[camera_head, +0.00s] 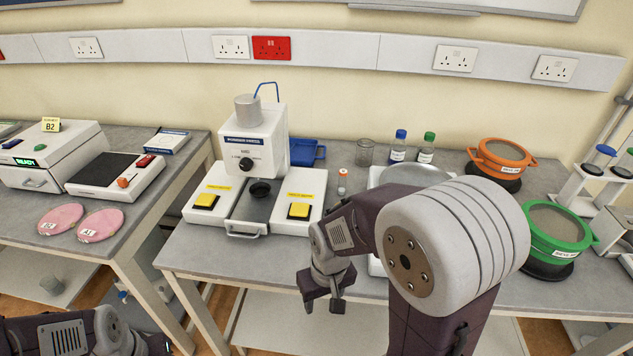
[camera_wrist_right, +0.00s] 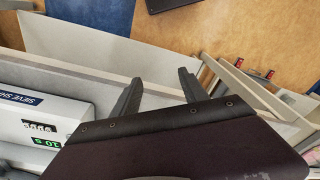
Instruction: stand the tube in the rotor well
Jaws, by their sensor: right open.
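A small clear tube-like vial with an orange cap (camera_head: 342,181) stands upright on the bench, right of the tablet press. I cannot make out a rotor well in either view. My right gripper (camera_head: 323,304) is open and empty, pointing down in front of the bench's front edge, nearer than the vial and apart from it. Its two separated fingers also show in the right wrist view (camera_wrist_right: 158,92), with nothing between them. Part of my left arm shows at the lower left; its gripper is out of frame.
The white tablet press (camera_head: 262,150) stands left of the vial. A glass beaker (camera_head: 365,152), blue-capped bottle (camera_head: 398,147) and green-capped bottle (camera_head: 426,149) stand behind. Orange (camera_head: 502,156) and green sieves (camera_head: 556,228) are at right. My right arm hides part of a white machine.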

